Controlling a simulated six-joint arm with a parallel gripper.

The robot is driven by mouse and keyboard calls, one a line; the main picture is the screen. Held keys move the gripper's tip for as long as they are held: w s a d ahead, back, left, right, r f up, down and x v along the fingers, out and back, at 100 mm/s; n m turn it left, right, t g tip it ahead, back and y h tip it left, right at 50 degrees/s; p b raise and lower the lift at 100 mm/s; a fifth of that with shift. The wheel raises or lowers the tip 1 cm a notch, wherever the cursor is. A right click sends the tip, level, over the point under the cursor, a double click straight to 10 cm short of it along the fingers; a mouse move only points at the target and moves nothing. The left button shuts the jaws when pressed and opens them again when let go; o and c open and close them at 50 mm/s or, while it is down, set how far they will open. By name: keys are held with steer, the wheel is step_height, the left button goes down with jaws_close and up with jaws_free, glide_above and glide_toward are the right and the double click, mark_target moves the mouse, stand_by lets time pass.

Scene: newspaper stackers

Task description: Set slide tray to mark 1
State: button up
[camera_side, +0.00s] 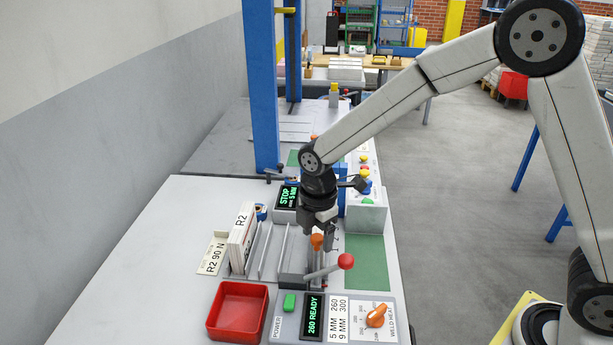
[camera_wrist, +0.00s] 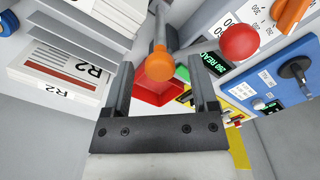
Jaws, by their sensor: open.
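An orange knob (camera_side: 317,241) stands on the metal slide tray mechanism (camera_side: 292,280) on the near bench, just below my gripper (camera_side: 320,228). In the wrist view the orange knob (camera_wrist: 160,66) shows on a grey stem, between the two fingers of my gripper (camera_wrist: 160,72) as seen from there. The fingers are apart, with a gap on each side of the knob, and hold nothing. Small marks (camera_side: 336,241) show right of the knob, partly hidden by the gripper; I cannot read which one the tray stands at.
A lever with a red ball (camera_side: 346,261) rises close to the right of the knob. A stack of R2 papers (camera_side: 242,238) stands left of upright metal fins. A red bin (camera_side: 238,311) and a control panel reading 260 READY (camera_side: 312,316) lie in front. A blue post (camera_side: 262,90) rises behind.

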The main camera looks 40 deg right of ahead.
jaws_close()
stand_by(1.4)
